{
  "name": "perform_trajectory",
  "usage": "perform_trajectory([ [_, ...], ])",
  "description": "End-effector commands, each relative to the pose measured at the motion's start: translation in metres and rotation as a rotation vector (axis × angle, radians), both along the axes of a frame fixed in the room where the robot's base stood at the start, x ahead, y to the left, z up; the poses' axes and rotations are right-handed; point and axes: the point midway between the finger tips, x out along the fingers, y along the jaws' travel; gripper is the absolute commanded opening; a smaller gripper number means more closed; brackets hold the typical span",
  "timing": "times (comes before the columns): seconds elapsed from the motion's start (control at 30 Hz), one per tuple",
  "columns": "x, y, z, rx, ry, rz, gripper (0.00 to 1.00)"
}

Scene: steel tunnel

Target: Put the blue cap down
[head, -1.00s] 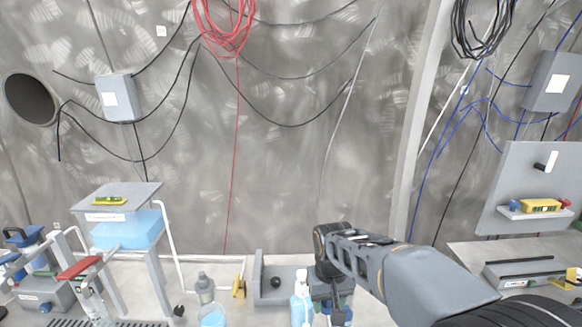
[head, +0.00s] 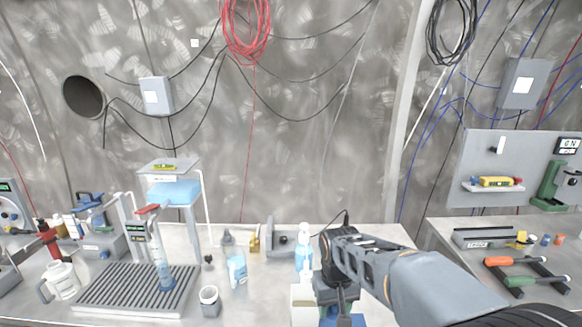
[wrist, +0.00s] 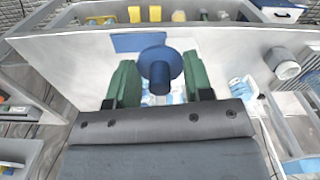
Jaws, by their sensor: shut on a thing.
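The blue cap (wrist: 160,68) shows in the wrist view as a round disc with a darker stem, between the two green fingers of my gripper (wrist: 160,85). My gripper is shut on it. Behind the cap is a pale bench surface with a flat blue patch (wrist: 140,40). I cannot tell the height of the cap above it. In the head view my gripper (head: 340,300) is low at the centre right, and the cap cannot be made out there. A blue patch (head: 345,321) shows at the bottom edge below my gripper.
A clear bottle with pale blue liquid (head: 304,250) stands just left of my arm. A beaker (head: 237,268), a grey cup (head: 209,301) and a ribbed drying rack (head: 130,290) are further left. A second bench (head: 440,235) with tools is on the right.

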Motion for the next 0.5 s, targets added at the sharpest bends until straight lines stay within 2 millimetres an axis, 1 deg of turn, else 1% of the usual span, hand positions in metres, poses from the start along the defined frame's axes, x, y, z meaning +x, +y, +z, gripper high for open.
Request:
perform_trajectory([
  [0.03, 0.0, 0.0, 0.0, 0.0, 0.0, 0.0, 0.25],
  [0.17, 0.015, 0.003, 0.0, 0.0, 0.0, 0.008, 0.25],
  [0.27, 0.026, 0.005, -0.006, 0.0, 0.002, 0.014, 0.25],
  [0.37, 0.036, 0.005, -0.018, -0.001, 0.004, 0.013, 0.25],
  [0.47, 0.047, 0.003, -0.035, -0.001, 0.005, 0.007, 0.25],
  [0.5, 0.051, 0.001, -0.045, -0.001, 0.006, 0.002, 0.25],
])
